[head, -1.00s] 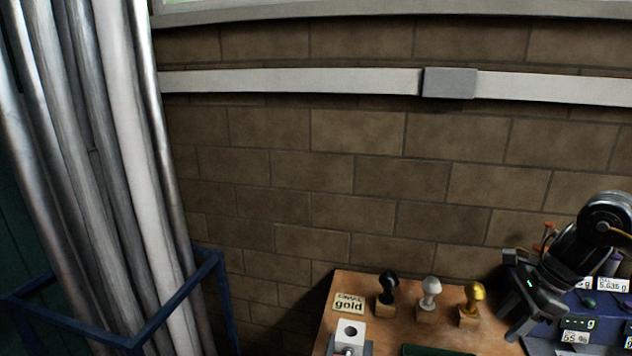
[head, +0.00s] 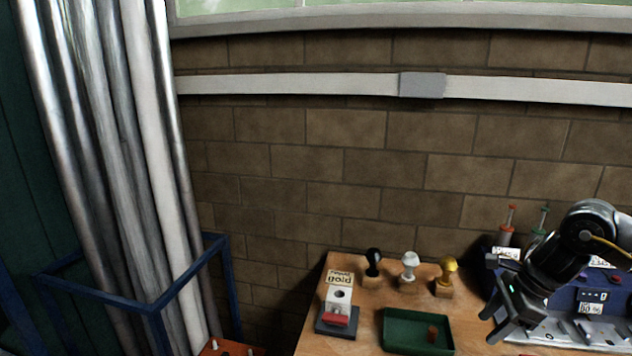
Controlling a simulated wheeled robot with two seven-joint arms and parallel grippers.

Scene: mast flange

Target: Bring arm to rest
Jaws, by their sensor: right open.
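My right arm comes in from the right edge in the head view. My right gripper (head: 503,318) is open and points down and to the left. It is above the right part of the wooden bench (head: 316,291), in front of a blue device, and nothing shows between its fingers. My left gripper is out of view.
A green tray (head: 397,346) holding a small brown piece lies left of the gripper. Behind stand black (head: 373,263), white (head: 409,268) and gold (head: 446,272) knobbed pieces. A white block (head: 338,299) with a red part is further left. The blue device (head: 589,301) is at right. Pipes stand in a blue frame (head: 150,305).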

